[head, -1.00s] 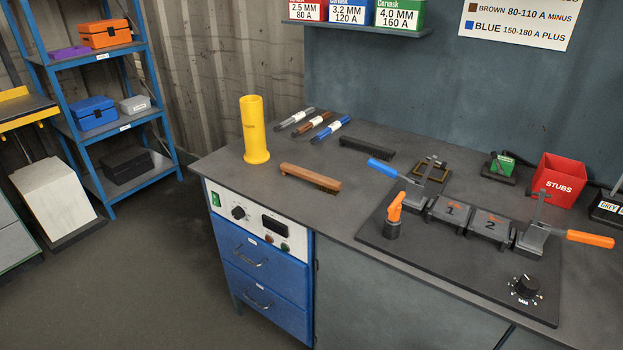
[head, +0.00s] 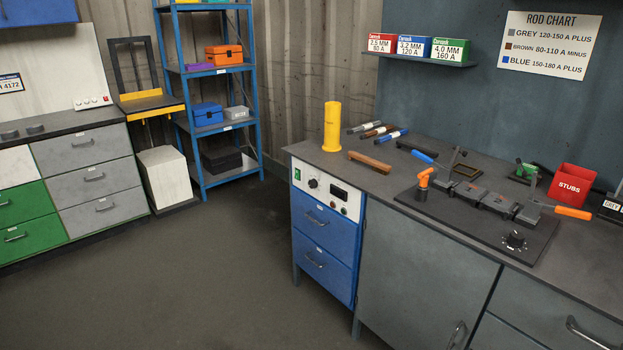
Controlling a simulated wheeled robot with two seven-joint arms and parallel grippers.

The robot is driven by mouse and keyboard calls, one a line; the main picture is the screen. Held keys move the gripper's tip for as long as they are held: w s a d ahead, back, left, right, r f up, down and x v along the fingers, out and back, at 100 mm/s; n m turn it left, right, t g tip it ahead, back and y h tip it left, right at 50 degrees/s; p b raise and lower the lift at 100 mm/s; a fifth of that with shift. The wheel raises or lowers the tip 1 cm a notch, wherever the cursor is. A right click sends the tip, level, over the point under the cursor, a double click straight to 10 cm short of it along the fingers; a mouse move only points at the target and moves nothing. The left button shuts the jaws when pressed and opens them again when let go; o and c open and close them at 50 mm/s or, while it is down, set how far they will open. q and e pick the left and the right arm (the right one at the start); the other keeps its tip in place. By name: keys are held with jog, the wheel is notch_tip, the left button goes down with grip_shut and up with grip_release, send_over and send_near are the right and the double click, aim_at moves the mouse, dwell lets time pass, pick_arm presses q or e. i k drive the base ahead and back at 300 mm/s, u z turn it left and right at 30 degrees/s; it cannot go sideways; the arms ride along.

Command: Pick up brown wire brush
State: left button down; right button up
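The brown wire brush (head: 369,161) lies on the dark workbench top (head: 330,158), near its front left edge. It has a brown wooden handle, and its bristle end is to the right. It is just right of the yellow cylinder (head: 332,127). Neither of my grippers is in the head view.
Blue drawers (head: 325,225) are below. The floor (head: 190,290) in front is clear.

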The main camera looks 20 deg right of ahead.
aim_at(379, 166)
jog(key=u, duration=0.55)
jog(key=i, duration=1.35)
jog(key=z, duration=0.45)
jog(key=i, duration=1.1)
jog(key=z, duration=1.05)
